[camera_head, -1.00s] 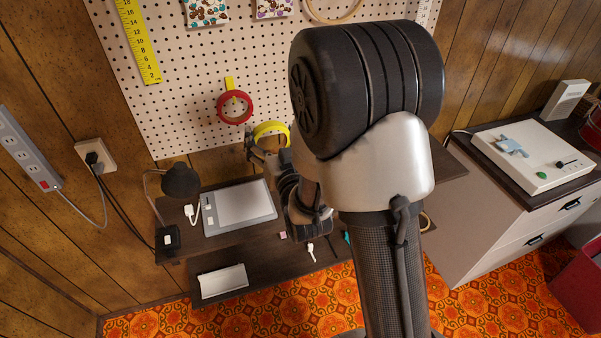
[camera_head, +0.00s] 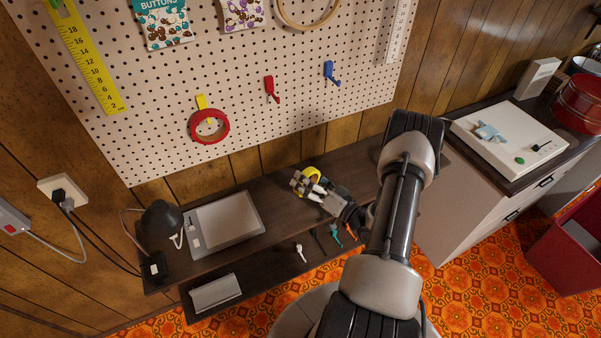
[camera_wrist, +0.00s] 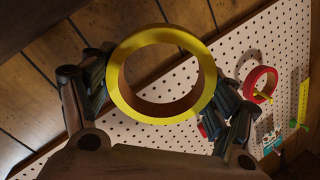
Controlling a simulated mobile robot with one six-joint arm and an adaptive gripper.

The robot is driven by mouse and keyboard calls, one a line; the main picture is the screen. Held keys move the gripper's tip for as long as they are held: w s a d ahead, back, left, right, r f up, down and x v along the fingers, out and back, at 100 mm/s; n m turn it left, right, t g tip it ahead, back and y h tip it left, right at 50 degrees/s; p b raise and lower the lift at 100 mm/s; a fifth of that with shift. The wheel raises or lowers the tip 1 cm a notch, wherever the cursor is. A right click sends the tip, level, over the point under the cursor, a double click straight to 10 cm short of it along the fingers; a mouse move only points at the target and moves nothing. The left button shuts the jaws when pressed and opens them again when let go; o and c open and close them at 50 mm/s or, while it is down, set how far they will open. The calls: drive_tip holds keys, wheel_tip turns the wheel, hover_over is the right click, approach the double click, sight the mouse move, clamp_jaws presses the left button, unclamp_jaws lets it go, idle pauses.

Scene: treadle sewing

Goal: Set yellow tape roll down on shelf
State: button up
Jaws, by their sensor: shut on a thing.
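The yellow tape roll (camera_wrist: 119,91) is held between the two fingers of my gripper (camera_wrist: 160,98) in the wrist view, with its ring face toward the camera. In the head view my gripper (camera_head: 308,184) is shut on the yellow tape roll (camera_head: 313,172), which is partly hidden by the fingers. It is over the dark wooden shelf (camera_head: 273,186), near the shelf's middle. I cannot tell whether the roll touches the shelf surface.
A red tape roll (camera_head: 209,127) hangs on the pegboard (camera_head: 170,150) behind. Blue and red hooks (camera_head: 330,72) are empty. Shelf right of the tablet looks clear.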

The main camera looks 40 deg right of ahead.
drive_tip(key=shift+s+f+b, duration=0.25)
drive_tip(key=shift+f+b, duration=0.45)
drive_tip(key=shift+f, duration=0.35)
drive_tip(key=shift+f+b, duration=1.15)
drive_tip(key=shift+f, duration=0.5)
drive_tip(key=shift+f, duration=0.15)
drive_tip(key=o, duration=1.1)
drive_tip(key=shift+f, duration=0.1)
drive_tip(key=s, duration=0.8)
drive_tip(key=s+d, duration=0.1)
drive_tip(key=s, duration=0.3)
drive_tip(key=shift+d, duration=0.1)
drive_tip(key=shift+w+r, duration=0.15)
drive_tip(key=shift+r, duration=0.05)
